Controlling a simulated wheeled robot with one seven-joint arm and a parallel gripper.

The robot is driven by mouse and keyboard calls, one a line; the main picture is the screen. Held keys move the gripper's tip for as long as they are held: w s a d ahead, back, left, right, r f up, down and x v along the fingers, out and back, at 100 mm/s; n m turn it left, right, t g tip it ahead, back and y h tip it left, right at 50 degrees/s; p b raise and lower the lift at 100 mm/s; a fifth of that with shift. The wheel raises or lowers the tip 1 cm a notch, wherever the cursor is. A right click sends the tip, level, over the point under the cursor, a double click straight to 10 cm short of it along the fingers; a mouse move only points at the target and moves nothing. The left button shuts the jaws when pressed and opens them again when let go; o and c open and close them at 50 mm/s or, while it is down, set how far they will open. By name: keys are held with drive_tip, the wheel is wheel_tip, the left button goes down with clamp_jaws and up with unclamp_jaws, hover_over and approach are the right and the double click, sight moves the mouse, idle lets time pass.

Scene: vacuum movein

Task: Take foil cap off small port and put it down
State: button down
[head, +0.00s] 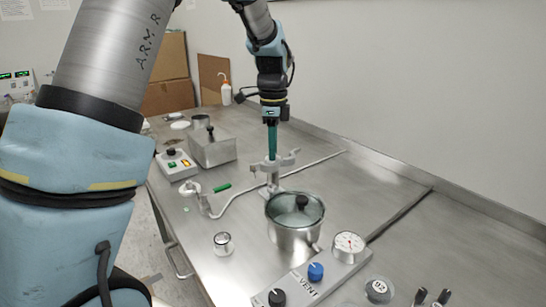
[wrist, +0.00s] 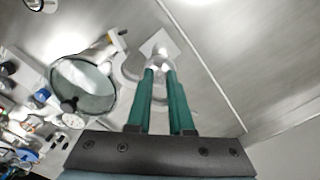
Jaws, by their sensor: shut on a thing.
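My gripper (head: 272,158) points straight down over a metal fitting with side arms (head: 275,175) in the middle of the bench. In the wrist view its two green fingers (wrist: 161,70) close on a small silvery piece, the foil cap (wrist: 160,60), at their tips. The fingers hide most of the cap in the head view. The small port is not clearly visible; I cannot tell whether the cap still touches it. A pot with a glass lid (head: 295,212) stands just in front of the fitting and also shows in the wrist view (wrist: 83,84).
A gauge and knob panel (head: 335,262) lies in front of the pot. A small metal-topped jar (head: 223,243) stands left of it. A green-handled valve (head: 221,188), switch box (head: 177,164) and metal box (head: 212,149) are on the left. Bare bench (head: 375,185) lies to the right.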

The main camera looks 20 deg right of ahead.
wheel_tip(320, 180, up, 13)
drive_tip(key=p, duration=0.1)
idle(0.8)
